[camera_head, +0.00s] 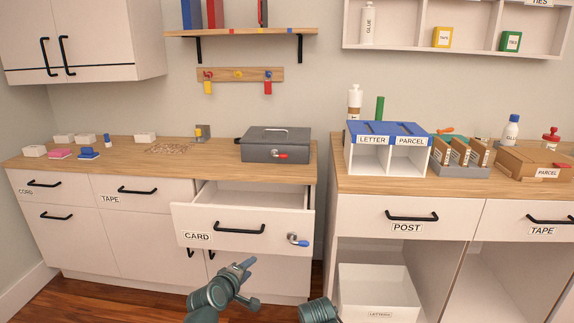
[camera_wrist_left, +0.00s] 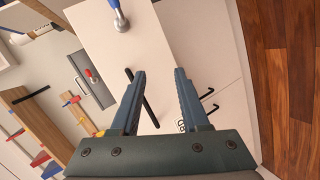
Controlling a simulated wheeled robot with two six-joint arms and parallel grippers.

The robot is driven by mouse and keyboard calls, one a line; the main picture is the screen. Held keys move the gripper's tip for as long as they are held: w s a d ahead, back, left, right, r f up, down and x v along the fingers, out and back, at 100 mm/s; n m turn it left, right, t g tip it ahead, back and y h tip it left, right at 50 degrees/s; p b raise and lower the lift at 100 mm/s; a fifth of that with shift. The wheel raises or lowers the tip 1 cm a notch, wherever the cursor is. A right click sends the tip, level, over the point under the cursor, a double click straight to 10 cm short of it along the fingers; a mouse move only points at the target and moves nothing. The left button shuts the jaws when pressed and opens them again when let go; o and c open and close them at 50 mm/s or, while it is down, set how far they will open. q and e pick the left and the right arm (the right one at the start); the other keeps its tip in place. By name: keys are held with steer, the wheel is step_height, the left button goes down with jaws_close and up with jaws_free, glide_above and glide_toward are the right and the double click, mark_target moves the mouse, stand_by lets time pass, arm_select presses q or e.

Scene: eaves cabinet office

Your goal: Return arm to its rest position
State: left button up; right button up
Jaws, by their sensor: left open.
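My left gripper (camera_head: 250,264) is in front of the cabinet, below the open CARD drawer (camera_head: 230,228). In the left wrist view my left gripper (camera_wrist_left: 160,72) is open, with nothing between its fingers. The drawer is pulled out and its inside looks empty. A blue-handled key (camera_head: 304,243) sits in the lock at the right of the drawer front. It also shows in the left wrist view (camera_wrist_left: 121,23), apart from the fingers. A part of my right arm (camera_head: 318,312) shows at the bottom edge; its gripper is out of view.
A grey metal box (camera_head: 277,145) with a red-handled key stands on the left worktop (camera_head: 110,154). A blue-topped letter sorter (camera_head: 386,148) stands on the right worktop. A white LETTERS bin (camera_head: 377,292) sits low under the POST drawer (camera_head: 404,217). Wooden floor is clear at lower left.

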arm_select(q)
steer(key=s+d+f+m+g, duration=0.8)
steer(key=s+d+f+m, duration=0.2)
steer(key=s, duration=0.1)
steer(key=s+a+f+m+g+y, duration=0.2)
steer(key=s+m+g+y, duration=0.35)
steer(key=s, duration=0.55)
step_height(320, 180, up, 31)
steer(key=h+p, duration=0.1)
steer(key=p, duration=3.1)
steer(key=shift+d+m, duration=0.25)
steer(key=shift+m, duration=0.1)
steer(key=shift+s+t, duration=0.1)
steer(key=shift+t, duration=0.15)
steer(key=shift+r, duration=0.1)
